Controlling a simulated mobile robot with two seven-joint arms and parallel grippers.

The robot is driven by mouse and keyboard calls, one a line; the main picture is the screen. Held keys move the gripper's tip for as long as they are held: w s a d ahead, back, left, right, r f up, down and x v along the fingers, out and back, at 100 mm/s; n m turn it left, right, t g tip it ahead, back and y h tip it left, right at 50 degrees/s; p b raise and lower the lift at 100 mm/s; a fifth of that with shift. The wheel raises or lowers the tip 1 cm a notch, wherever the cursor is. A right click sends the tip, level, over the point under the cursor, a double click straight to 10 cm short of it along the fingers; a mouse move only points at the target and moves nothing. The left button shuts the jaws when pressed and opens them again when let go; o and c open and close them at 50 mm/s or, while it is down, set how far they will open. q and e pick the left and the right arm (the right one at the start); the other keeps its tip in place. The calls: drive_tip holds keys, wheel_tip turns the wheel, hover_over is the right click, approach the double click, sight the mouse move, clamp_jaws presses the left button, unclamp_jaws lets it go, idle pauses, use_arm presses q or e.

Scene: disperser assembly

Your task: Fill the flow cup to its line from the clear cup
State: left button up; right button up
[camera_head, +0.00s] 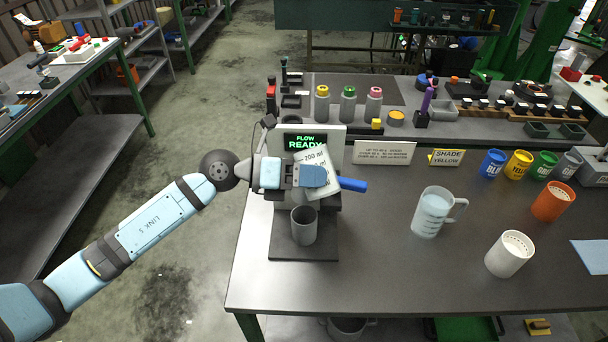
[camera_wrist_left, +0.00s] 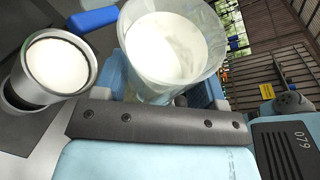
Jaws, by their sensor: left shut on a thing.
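My left gripper (camera_head: 290,175) is shut on the clear cup (camera_head: 316,160), which carries "200 ml" marks and is tilted above the flow stand. In the left wrist view the clear cup (camera_wrist_left: 185,60) holds white liquid. Beside it a round metal cup, which looks like the flow cup (camera_wrist_left: 60,65), has a white surface inside, below its rim. No stream between the two is clear to see. In the head view the clear cup and my gripper hide the flow cup, and its line cannot be made out. My right gripper is not in view.
A grey cup (camera_head: 304,226) stands on the black stand base, under the clear cup. A blue handle (camera_head: 353,185) sticks out to the right. The display (camera_head: 306,142) reads "FLOW READY". A jug (camera_head: 433,212), white cup (camera_head: 509,254) and orange cup (camera_head: 553,202) stand to the right.

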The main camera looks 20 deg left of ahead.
use_arm(q)
drive_tip(key=shift+s+d, duration=0.1)
idle(0.7)
drive_tip(key=shift+f+n+b, duration=0.2)
drive_tip(key=shift+n+b, duration=0.2)
drive_tip(key=shift+b, duration=0.05)
idle(0.4)
drive_tip(key=shift+f+n+h+b, duration=0.1)
drive_tip(key=shift+n+h+b, duration=0.2)
idle(0.6)
drive_tip(key=shift+r+n, duration=0.25)
drive_tip(key=shift+n, duration=0.15)
idle(1.0)
